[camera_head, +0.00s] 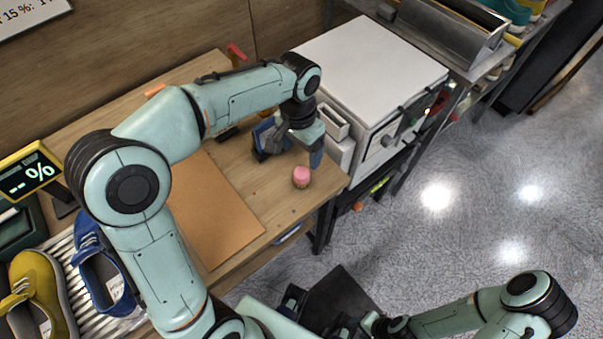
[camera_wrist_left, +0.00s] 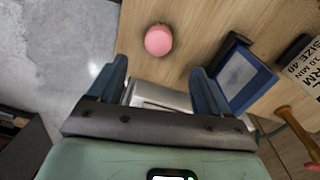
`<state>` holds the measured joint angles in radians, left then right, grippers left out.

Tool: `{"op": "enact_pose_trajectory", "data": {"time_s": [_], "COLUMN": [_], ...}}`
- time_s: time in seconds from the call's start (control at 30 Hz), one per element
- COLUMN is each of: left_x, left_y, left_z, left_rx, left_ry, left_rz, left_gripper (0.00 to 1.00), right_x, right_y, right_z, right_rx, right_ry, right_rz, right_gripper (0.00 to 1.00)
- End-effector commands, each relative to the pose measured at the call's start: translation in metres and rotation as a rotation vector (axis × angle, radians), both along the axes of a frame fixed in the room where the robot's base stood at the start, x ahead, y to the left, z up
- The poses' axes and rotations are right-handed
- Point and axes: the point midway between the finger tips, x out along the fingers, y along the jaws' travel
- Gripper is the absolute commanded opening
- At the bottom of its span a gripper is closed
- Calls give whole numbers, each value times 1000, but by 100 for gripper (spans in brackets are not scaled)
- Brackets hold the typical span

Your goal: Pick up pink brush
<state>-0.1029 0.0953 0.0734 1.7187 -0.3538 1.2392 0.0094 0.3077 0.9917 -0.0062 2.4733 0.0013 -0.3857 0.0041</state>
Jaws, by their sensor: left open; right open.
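The pink brush (camera_head: 301,176) is a small round-topped piece standing on the wooden table near its right edge. In the left wrist view its pink top (camera_wrist_left: 158,40) lies ahead of the fingers, roughly in line with the gap between them. My left gripper (camera_head: 301,150) is over the table, just behind the brush in the head view. In the left wrist view my left gripper (camera_wrist_left: 158,78) has its two blue fingers wide apart with nothing held, and the brush is clear of both.
A blue-framed box (camera_wrist_left: 242,76) stands close to one finger. A white-topped cabinet (camera_head: 370,62) borders the table on the right. A brown mat (camera_head: 215,215) lies on the table. Blue (camera_head: 100,275) and yellow (camera_head: 42,290) shoes sit at the lower left.

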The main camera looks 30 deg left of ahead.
Motion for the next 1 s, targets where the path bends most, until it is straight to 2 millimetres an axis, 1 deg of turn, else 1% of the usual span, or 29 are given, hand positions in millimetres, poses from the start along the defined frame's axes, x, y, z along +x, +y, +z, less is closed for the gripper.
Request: {"op": "enact_pose_trajectory", "data": {"time_s": [0.03,0.1,0.2,0.37,0.57,0.7,0.8,0.97,1.0], "left_x": [-1,-1,-1,-2,-8,-8,-7,-7,-7], "left_y": [0,-1,-1,-2,-6,-6,-6,-6,-6], "left_z": [-13,-24,-35,-45,-73,-89,-93,-92,-92], "left_rx": [0,1,0,0,1,0,0,0,0], "left_ry": [5,4,2,1,4,2,1,0,0], "left_rz": [0,0,0,0,0,0,1,1,1], "left_gripper": [78,78,78,78,78,78,78,78,75], "right_x": [-1,-2,-2,-3,-4,-4,-4,-4,-4], "right_y": [0,0,0,0,0,0,0,0,0], "right_z": [-3,-5,-6,-7,-11,-13,-13,-13,-13], "right_rx": [0,0,0,0,0,1,1,0,0], "right_ry": [2,2,3,3,4,5,5,4,4], "right_rz": [0,0,0,1,0,1,1,0,0], "right_gripper": [43,43,43,43,43,43,43,43,43]}}
